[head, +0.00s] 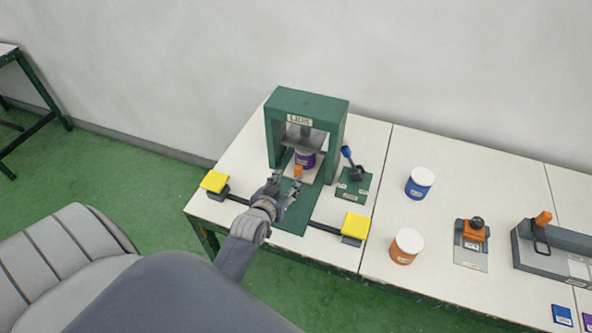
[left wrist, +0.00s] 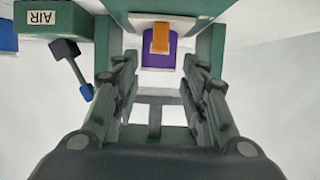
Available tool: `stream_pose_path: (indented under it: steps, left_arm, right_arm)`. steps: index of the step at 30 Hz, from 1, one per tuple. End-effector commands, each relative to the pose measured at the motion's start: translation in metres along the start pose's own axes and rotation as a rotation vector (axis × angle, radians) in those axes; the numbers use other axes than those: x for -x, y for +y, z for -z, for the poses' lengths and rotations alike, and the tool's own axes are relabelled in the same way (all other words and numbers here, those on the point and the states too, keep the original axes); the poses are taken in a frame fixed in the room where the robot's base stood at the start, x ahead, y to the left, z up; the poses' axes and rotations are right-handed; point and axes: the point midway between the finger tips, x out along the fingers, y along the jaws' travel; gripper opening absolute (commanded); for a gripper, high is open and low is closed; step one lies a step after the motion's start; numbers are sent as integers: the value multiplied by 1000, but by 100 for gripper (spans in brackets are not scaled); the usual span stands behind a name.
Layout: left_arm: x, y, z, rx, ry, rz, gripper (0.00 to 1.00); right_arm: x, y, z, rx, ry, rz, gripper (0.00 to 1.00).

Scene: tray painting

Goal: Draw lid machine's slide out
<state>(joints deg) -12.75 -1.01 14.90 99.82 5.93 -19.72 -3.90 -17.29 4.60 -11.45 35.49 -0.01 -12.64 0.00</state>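The lid machine (head: 306,100) is a green frame with a label on its top front. Its pale slide (head: 292,172) sits inside the frame and carries a purple can (head: 304,160). An orange handle (head: 298,171) stands at the slide's front. In the left wrist view, the orange handle (left wrist: 161,38) shows in front of the purple can (left wrist: 158,58). My left gripper (head: 286,184) is open and empty, just in front of the handle, its fingers (left wrist: 158,72) spread to either side. The handle is beyond the fingertips. My right gripper is out of view.
Yellow pads (head: 215,181) and (head: 355,226) flank the machine's front. A blue-knobbed AIR lever (head: 348,153) stands right of it, also seen in the left wrist view (left wrist: 72,68). Blue (head: 420,184) and orange (head: 405,248) cans stand further right.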

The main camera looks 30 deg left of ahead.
Motion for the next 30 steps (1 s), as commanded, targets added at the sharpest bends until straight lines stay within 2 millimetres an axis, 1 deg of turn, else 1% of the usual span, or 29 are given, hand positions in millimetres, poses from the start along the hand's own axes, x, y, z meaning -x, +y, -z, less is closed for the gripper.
stream_pose_path:
  steps: [1, 6, 15, 21, 30]
  left_arm:
    - [-8, 0, 2, 0, 2, 0, 40]
    - [-34, 0, 2, 0, 0, 0, 40]
    - [-72, 0, 1, -1, 0, 0, 40]
    - [-84, 0, 0, -1, -1, 0, 40]
    - [-88, 0, 0, -1, -1, 0, 40]
  right_arm:
    - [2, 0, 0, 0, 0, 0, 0]
    - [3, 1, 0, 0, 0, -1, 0]
    - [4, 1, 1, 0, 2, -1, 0]
    - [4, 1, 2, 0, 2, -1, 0]
    - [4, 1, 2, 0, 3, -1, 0]
